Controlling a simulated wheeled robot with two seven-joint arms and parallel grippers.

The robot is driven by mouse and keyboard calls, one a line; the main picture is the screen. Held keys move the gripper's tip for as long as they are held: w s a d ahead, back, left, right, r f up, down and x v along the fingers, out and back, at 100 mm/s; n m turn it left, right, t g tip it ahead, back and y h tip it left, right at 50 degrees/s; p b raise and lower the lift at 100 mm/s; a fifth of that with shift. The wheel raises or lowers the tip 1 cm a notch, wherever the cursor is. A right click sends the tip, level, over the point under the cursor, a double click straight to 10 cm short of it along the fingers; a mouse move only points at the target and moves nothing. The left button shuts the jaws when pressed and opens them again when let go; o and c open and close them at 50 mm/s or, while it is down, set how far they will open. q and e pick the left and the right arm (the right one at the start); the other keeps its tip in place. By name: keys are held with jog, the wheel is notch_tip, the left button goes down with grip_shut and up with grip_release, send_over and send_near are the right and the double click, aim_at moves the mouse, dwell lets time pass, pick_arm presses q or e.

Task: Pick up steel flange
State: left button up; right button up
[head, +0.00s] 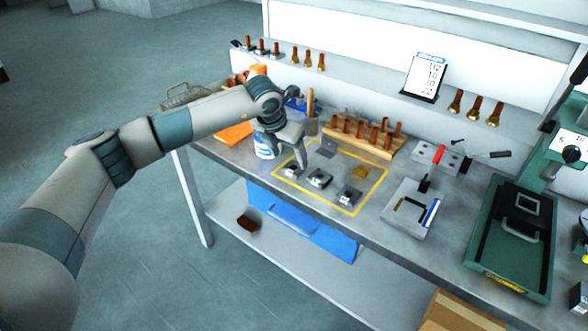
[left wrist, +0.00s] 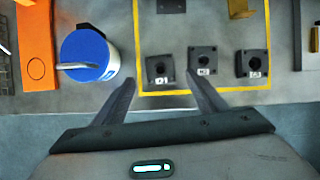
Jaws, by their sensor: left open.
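Three square dark grey steel flanges, each with a round hole and a white label, stand in a row inside a yellow outline. In the left wrist view they are the left flange (left wrist: 160,71), middle flange (left wrist: 203,60) and right flange (left wrist: 252,64). In the head view the left flange (head: 290,172), middle flange (head: 320,178) and right flange (head: 350,196) also show. My left gripper (head: 303,168) is open above the left end of the row. In the left wrist view its fingertips (left wrist: 160,80) appear on either side of the left flange. My right gripper is not in view.
A white pot with a blue lid (left wrist: 86,54) stands left of the outline, close to my left gripper. An orange plate (left wrist: 36,45) lies farther left. A wooden rack of copper-coloured pieces (head: 365,138) stands behind. A clamp fixture (head: 411,208) is to the right.

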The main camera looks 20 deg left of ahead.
aim_at(294, 169)
pick_arm(q)
jog(key=shift+w+d+f+p, duration=0.1)
jog(key=shift+w+f+p, duration=0.1)
jog(key=shift+f+p, duration=0.3)
jog(key=p+x, duration=0.1)
jog(key=x, duration=0.2)
jog(key=shift+r+p, duration=0.1)
jog(key=shift+p, duration=0.25)
jog(key=shift+w+f, duration=0.25)
jog(key=shift+f, duration=0.3)
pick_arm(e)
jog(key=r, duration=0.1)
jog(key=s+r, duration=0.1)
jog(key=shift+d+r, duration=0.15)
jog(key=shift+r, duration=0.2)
pick_arm(q)
jog(key=c, duration=1.4)
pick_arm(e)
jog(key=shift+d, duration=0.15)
